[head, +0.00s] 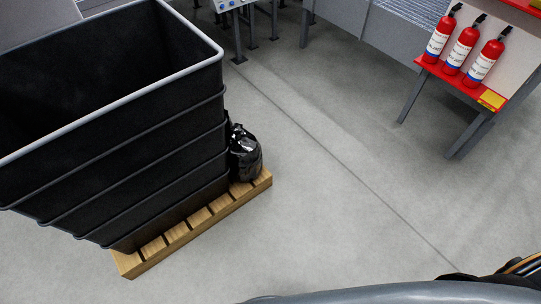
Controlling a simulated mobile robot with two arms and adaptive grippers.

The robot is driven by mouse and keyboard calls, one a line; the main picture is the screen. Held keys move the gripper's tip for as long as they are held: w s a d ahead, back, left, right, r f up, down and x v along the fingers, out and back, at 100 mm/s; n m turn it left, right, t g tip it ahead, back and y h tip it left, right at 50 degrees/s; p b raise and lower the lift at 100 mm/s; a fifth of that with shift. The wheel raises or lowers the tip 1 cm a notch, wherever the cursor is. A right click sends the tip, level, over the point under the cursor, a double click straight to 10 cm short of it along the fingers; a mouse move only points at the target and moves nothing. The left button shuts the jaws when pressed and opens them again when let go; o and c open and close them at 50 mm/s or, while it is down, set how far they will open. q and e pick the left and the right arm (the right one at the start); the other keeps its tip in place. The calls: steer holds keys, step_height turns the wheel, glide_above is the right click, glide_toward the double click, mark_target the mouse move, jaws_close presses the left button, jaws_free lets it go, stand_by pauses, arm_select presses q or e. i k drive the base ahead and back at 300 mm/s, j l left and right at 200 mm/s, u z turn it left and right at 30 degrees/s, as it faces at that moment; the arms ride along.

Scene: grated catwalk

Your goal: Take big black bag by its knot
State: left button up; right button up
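A shiny black bag (245,158) stands on the right end of a wooden pallet, beside a large dark bin. Its left side is partly hidden behind the bin. Its top looks gathered and narrower, but the knot is too small to make out clearly. Neither of my grippers is in the head view, and nothing is seen touching the bag.
The large dark bin (165,130) stands on the wooden pallet (190,229) at left. Three fire extinguishers (464,50) stand on a red stand (442,73) at the upper right. A grey rounded surface (400,293) fills the bottom edge. Grey floor (340,190) lies open between.

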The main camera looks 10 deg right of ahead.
mark_target(246, 150)
steer(key=i+l+z, duration=0.25)
steer(key=z, duration=0.15)
steer(key=i+l+z, duration=0.15)
steer(key=i+z, duration=0.65)
steer(key=i+l+z, duration=0.25)
steer(key=i, duration=0.3)
steer(key=i+z, duration=0.25)
steer(key=i, duration=0.3)
steer(key=i+u, duration=0.85)
steer(key=u, duration=0.2)
steer(key=i+u, duration=0.15)
steer(key=u, duration=0.3)
steer(key=i+j+u, duration=0.1)
steer(key=u, duration=0.3)
steer(key=i+l+u, duration=0.1)
steer(key=i+u, duration=0.15)
steer(key=u, duration=0.2)
steer(key=i+l+u, duration=0.1)
steer(key=u, duration=0.35)
steer(key=i+l+u, duration=0.15)
steer(key=u, duration=0.25)
steer(key=i+l+u, duration=0.15)
steer(key=u, duration=0.3)
